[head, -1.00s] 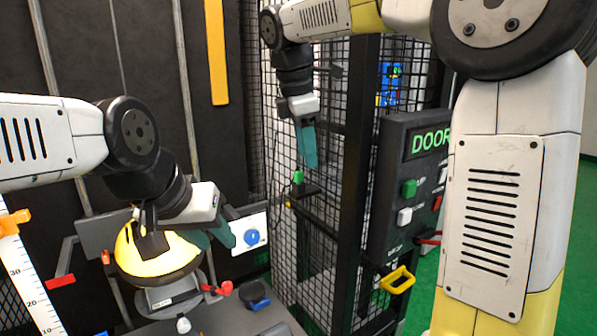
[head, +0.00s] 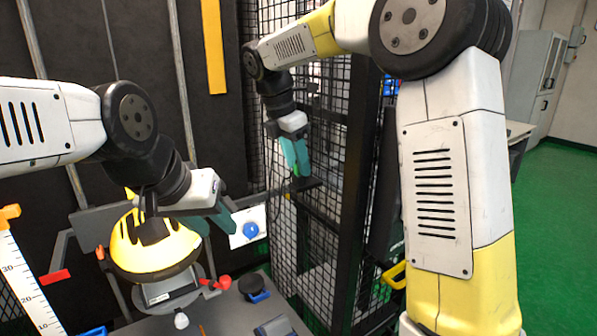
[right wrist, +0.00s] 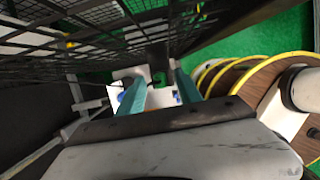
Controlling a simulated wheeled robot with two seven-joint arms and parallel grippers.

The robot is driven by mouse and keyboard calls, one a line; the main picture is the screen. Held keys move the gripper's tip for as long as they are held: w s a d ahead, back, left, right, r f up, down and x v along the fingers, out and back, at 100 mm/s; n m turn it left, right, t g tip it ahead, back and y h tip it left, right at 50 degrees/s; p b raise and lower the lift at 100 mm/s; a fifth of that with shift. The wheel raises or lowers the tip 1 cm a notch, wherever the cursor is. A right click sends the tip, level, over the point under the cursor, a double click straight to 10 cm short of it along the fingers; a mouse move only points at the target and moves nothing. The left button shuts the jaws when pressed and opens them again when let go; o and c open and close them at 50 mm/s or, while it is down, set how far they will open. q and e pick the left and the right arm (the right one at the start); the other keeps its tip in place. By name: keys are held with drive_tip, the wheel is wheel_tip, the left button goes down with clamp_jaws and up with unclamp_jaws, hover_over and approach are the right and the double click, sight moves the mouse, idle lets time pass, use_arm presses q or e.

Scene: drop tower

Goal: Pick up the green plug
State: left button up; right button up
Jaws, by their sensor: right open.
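The green plug (right wrist: 159,79) shows as a small green patch in the right wrist view, between and beyond the teal fingers. It is at the black holder by the mesh cage.
A black wire mesh cage (head: 331,207) with dark posts stands close around my right gripper. A white panel with a blue knob (head: 250,230) is left of it. In the right wrist view, yellow-edged reels (right wrist: 248,84) lie at the right. Green floor is open at the far right.

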clamp_jaws()
idle(0.3)
